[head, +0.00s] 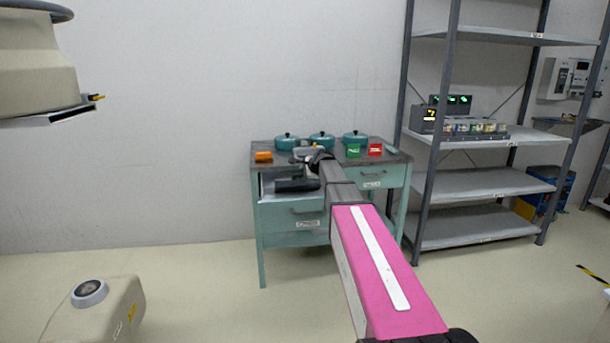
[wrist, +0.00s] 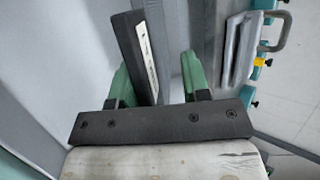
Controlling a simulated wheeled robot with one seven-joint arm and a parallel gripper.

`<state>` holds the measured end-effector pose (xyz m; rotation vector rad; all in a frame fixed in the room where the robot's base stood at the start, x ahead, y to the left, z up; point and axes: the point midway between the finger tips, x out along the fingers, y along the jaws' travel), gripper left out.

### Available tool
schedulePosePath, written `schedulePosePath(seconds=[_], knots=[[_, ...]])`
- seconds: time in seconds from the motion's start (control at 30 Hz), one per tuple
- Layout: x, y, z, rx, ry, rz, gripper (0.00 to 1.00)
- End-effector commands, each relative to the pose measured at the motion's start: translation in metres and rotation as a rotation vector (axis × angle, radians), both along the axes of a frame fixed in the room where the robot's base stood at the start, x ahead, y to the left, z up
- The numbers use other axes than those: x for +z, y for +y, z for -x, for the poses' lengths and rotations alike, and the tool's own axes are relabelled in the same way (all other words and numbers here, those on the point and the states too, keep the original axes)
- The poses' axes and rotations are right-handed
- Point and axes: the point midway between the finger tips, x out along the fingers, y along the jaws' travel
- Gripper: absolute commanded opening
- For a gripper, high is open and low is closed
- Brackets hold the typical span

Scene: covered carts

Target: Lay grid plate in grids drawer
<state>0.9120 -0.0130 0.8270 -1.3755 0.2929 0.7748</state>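My gripper (wrist: 155,62) has two green fingers, which stand apart in the wrist view. A dark, narrow plate-like piece with a white label (wrist: 147,52) lies between them, close to the left finger, with a gap to the right one. It may be the grid plate; I cannot tell for sure. The drawer labels are too small to read.
A metal handle (wrist: 279,32) shows at right in the wrist view. A grey shelf rack (head: 480,185) stands right of the cart.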

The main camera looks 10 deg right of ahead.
Motion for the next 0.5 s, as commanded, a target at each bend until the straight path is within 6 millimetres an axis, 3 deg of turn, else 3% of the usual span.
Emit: schedulePosePath(seconds=[0.27, 0.5], knots=[[0.018, -0.01, 0.023, -0.001, -0.003, 0.0, 0.42], [0.046, -0.024, 0.057, -0.002, -0.004, 0.0, 0.42]])
